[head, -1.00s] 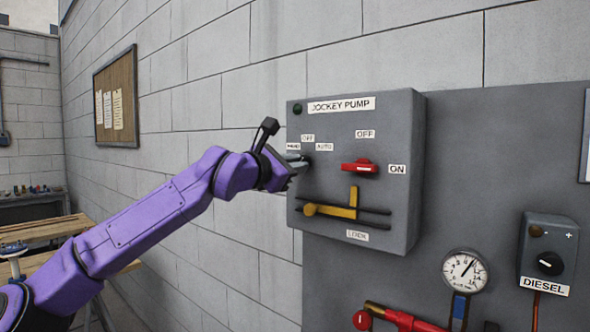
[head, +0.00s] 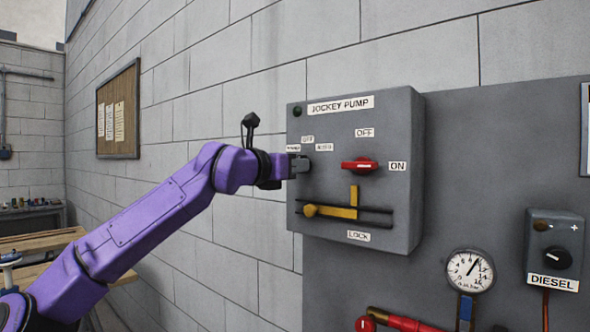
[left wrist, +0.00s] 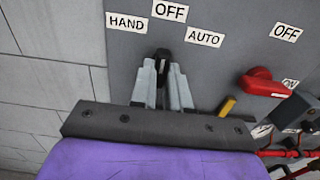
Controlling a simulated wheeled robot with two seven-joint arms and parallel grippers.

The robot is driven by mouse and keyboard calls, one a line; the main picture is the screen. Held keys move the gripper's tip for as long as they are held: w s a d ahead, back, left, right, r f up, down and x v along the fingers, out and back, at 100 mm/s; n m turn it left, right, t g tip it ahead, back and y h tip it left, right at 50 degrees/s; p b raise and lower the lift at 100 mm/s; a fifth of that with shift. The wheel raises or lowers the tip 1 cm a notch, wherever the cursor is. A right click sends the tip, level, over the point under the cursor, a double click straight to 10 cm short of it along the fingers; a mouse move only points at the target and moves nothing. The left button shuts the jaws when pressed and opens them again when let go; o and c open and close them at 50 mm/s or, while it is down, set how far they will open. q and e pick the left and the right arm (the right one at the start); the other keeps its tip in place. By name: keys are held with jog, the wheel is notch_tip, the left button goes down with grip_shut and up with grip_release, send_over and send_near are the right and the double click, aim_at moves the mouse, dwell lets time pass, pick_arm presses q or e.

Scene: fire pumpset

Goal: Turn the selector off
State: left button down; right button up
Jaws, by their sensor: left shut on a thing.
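The jockey pump box (head: 395,215) is a grey panel on the wall with HAND, OFF and AUTO labels at its upper left. The selector (left wrist: 163,57) is a small black knob below these labels, seen in the left wrist view. It points up toward the OFF label (left wrist: 169,10). My left gripper (head: 303,165) is at the knob, and in the left wrist view its two grey fingers (left wrist: 163,75) are shut on it. In the head view the gripper mostly hides the knob. My right gripper is not in view.
A red switch handle (head: 360,165) with OFF and ON labels sits right of the selector. Below is a yellow lock lever (head: 333,211) in a slot. A gauge (head: 469,270) and a DIESEL box (head: 553,252) are at lower right.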

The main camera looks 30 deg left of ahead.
pick_arm(q)
jog(key=shift+f, duration=0.1)
dwell(0.3)
jog(key=c, duration=1.1)
grip_release()
jog(key=shift+w, duration=0.1)
jog(key=s+b, duration=0.4)
jog(key=s, duration=0.6)
jog(key=shift+s+a, duration=0.25)
jog(key=shift+a, duration=0.15)
